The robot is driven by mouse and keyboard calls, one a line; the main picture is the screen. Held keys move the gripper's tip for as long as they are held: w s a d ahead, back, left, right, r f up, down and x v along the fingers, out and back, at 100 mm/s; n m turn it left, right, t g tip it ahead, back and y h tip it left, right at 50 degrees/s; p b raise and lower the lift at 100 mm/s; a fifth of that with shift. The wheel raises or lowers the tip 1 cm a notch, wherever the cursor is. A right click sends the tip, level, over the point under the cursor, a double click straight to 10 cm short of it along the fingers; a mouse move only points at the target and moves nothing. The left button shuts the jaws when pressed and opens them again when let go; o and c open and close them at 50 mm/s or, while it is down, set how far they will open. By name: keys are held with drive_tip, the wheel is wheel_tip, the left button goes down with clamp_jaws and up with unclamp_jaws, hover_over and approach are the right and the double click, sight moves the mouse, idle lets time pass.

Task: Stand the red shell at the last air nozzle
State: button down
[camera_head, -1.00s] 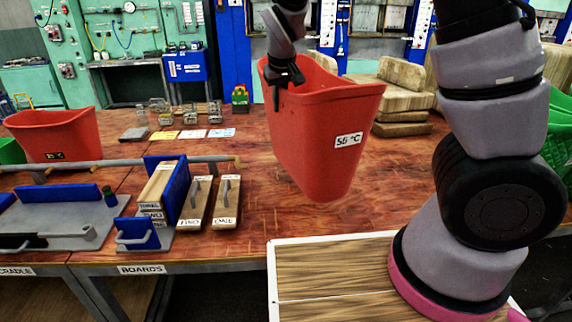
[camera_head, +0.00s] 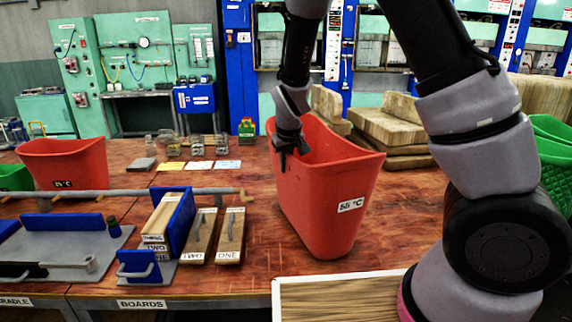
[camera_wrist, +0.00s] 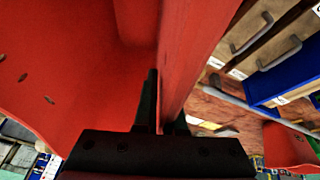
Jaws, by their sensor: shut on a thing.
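A red shell (camera_head: 325,205), a deep tapered tub with a white "55 °C" label, is upright over the right-middle of the table. My gripper (camera_head: 290,150) is shut on its rim wall at the left. In the wrist view the fingers (camera_wrist: 165,115) pinch the red wall (camera_wrist: 183,65) between them. I cannot tell whether the shell's base touches the table. A grey pipe (camera_head: 150,193) with a brass end (camera_head: 242,194), perhaps an air nozzle, runs across the table left of the shell. A second red shell (camera_head: 68,163) stands at the far left.
Wooden boards with handles (camera_head: 231,237) and a blue rack (camera_head: 180,215) stand left of the held shell. Stacked wooden blocks (camera_head: 385,130) lie behind it, and a green basket (camera_head: 552,150) is at right. Coloured cards (camera_head: 198,165) and jars lie farther back. Bare tabletop surrounds the shell.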

drive_tip(key=c, duration=1)
unclamp_jaws()
drive_tip(key=v, duration=1.2)
drive_tip(key=s+d+r+m+t+y, duration=0.1)
drive_tip(key=s+d+r+m, duration=0.7)
drive_tip(key=s+d+r, duration=0.8)
drive_tip(key=s+d+t, duration=0.1)
drive_tip(key=s+d, duration=0.1)
drive_tip(key=d, duration=0.1)
drive_tip(key=shift+d+t+y, duration=0.2)
drive_tip(key=shift+t+y, duration=0.1)
drive_tip(key=shift+r, duration=0.15)
